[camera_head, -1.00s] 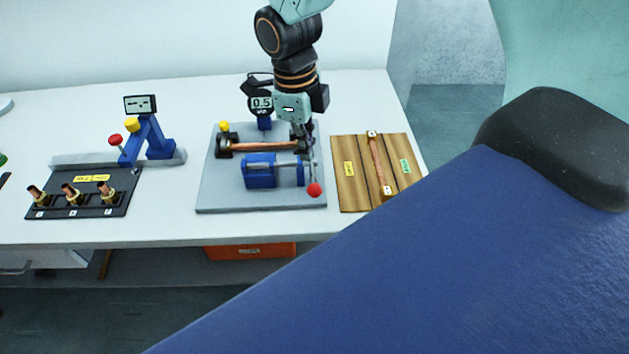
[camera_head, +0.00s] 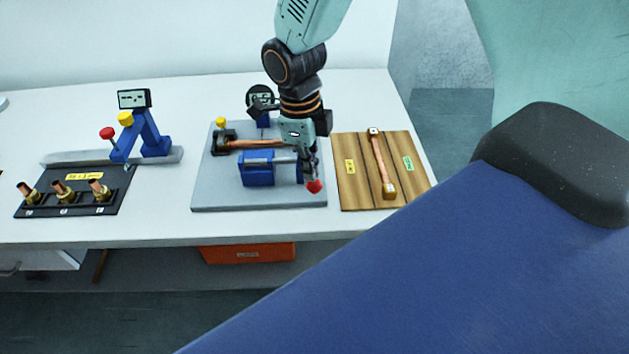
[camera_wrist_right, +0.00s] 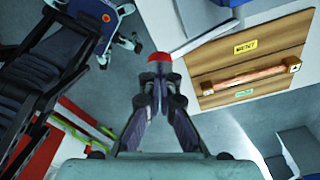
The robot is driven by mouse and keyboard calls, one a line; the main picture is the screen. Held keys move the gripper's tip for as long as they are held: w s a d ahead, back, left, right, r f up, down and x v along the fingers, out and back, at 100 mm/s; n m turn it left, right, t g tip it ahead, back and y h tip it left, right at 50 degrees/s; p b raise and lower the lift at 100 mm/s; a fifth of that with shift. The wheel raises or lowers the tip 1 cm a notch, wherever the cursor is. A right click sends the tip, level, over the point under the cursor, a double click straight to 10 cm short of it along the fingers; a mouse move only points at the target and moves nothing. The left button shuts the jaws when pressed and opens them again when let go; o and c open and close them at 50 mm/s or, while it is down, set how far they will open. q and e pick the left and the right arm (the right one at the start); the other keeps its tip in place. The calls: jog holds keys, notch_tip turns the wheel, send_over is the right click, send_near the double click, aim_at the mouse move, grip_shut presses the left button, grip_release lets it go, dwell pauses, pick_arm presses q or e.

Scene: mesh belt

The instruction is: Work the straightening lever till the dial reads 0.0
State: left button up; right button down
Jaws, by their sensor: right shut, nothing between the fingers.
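The straightening device stands on a grey plate (camera_head: 220,194) in the middle of the table, with a blue block (camera_head: 257,170) and a copper rod (camera_head: 250,144) lying across it. Its lever ends in a red knob (camera_head: 314,187) at the plate's right front. My right gripper (camera_head: 311,177) is shut and empty, right at the red knob; in the right wrist view its fingertips (camera_wrist_right: 158,75) are just below the knob (camera_wrist_right: 159,57). I cannot tell whether they touch. The dial (camera_head: 259,93) is partly hidden behind my right arm, and its number is unreadable. My left gripper is not in view.
A wooden board (camera_head: 350,190) with another copper rod (camera_head: 381,160) lies to the right. At the left are a black rack (camera_head: 75,210) with several copper pieces and a blue stand (camera_head: 153,142) with a display. An orange box (camera_head: 247,254) sits beneath the table.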

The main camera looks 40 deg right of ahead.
aim_at(310, 182)
jog(key=shift+f+b, duration=1.45)
jog(key=shift+f, duration=0.8)
jog(key=shift+r, duration=0.1)
jog(key=shift+w+a+r+p, duration=0.25)
jog(key=shift+w+p, duration=0.1)
jog(key=shift+p, duration=0.05)
jog(key=shift+w+a+r+p, duration=0.2)
jog(key=shift+w+a+p, duration=0.4)
jog(key=shift+w, duration=0.4)
